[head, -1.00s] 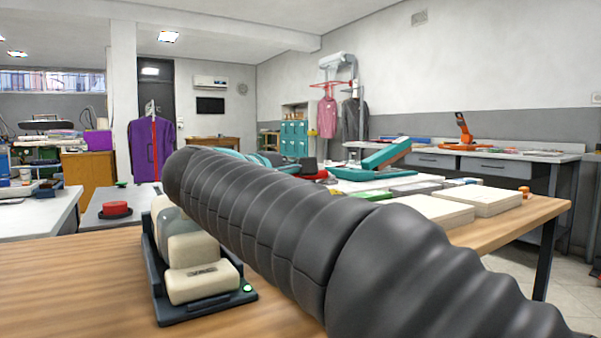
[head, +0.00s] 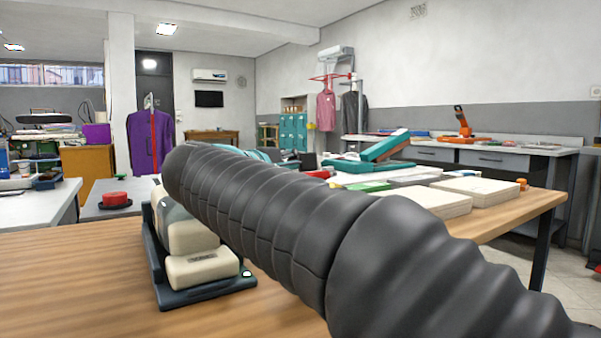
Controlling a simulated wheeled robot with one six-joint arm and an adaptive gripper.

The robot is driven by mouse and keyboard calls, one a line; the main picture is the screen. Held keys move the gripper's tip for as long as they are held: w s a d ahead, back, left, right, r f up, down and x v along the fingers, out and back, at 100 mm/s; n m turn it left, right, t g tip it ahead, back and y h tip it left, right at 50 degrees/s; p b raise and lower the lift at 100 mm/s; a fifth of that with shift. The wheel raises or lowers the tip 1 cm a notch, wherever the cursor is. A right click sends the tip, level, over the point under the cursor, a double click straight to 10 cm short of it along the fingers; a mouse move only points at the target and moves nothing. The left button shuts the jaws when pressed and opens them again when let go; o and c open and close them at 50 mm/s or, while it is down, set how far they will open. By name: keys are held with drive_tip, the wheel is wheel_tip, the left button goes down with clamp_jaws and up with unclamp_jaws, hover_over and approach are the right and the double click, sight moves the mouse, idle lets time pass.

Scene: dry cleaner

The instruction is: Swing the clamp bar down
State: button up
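A cream-and-dark machine with a dark base (head: 207,295) stands on the wooden table, left of centre. Its rounded cream body (head: 190,232) and lower cream front block (head: 200,268) show. My black ribbed arm crosses in front and hides its right and upper rear parts. I cannot pick out a clamp bar on it. Farther back, a teal device with a raised, tilted lid (head: 385,145) stands beyond the arm; I cannot tell whether this lid is the clamp bar. My gripper is not in view; the arm's far end is above and behind the cream machine.
The wooden table (head: 70,285) is bare at front left. Pale flat blocks (head: 478,190) lie on its right side. A red round object (head: 115,198) sits on a grey table behind. A purple garment (head: 151,142) hangs farther back.

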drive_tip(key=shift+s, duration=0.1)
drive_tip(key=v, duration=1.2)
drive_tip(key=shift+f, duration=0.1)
